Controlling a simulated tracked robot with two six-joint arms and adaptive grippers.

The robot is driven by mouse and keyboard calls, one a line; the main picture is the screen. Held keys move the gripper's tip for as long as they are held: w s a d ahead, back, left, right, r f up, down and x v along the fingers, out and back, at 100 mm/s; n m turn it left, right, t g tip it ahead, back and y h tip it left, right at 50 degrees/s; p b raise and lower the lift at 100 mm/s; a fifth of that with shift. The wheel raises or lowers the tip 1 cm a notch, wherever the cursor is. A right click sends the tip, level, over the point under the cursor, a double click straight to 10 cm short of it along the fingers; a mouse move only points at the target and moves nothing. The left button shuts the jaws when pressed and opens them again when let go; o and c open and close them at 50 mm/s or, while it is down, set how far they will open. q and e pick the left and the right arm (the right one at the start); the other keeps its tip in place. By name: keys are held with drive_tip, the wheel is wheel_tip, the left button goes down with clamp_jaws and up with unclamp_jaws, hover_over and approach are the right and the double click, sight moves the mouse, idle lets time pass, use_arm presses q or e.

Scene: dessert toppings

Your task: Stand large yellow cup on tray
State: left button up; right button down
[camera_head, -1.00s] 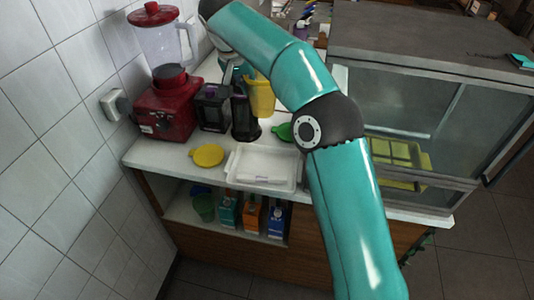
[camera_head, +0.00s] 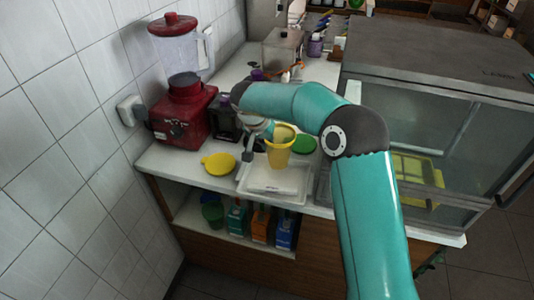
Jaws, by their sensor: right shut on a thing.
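The large yellow cup (camera_head: 279,150) is upright over the back part of the white tray (camera_head: 275,178). My right gripper (camera_head: 264,136) is shut on the cup at its left side, near the rim. The cup's base appears close to the tray, but I cannot tell whether it touches. The tray lies on the white counter near its front edge. My left gripper is not in view.
A red blender (camera_head: 182,115) stands at the left by the tiled wall. A glass display case (camera_head: 430,130) bounds the right side.

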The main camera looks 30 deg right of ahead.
wheel_tip(320, 180, down, 4)
drive_tip(key=shift+f, duration=0.1)
drive_tip(key=shift+f, duration=0.1)
drive_tip(key=c, duration=1.3)
unclamp_jaws()
